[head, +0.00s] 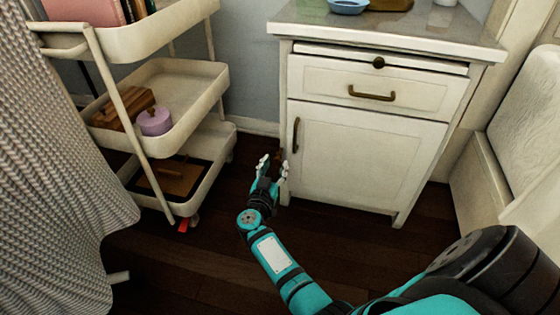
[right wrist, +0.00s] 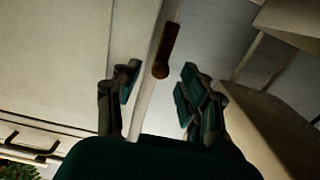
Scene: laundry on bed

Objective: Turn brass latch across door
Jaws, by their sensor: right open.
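The white cabinet door (head: 355,155) is closed, with a dark vertical handle (head: 296,134) near its left edge. A brown brass latch (right wrist: 167,52) shows in the right wrist view at the cabinet's edge, lying roughly along that edge. My right gripper (head: 273,164) is open at the cabinet's lower left edge. In the right wrist view its fingers (right wrist: 160,88) stand apart, with the latch's rounded end in line with the gap; I cannot tell contact. My left gripper is out of view.
A cream trolley (head: 208,95) stands left of the cabinet, holding a purple pot (head: 155,121) and wooden boxes. A drawer (head: 373,90) sits above the door. A knitted blanket (head: 55,170) hangs at the far left. Dark floor (head: 330,230) is clear before the cabinet.

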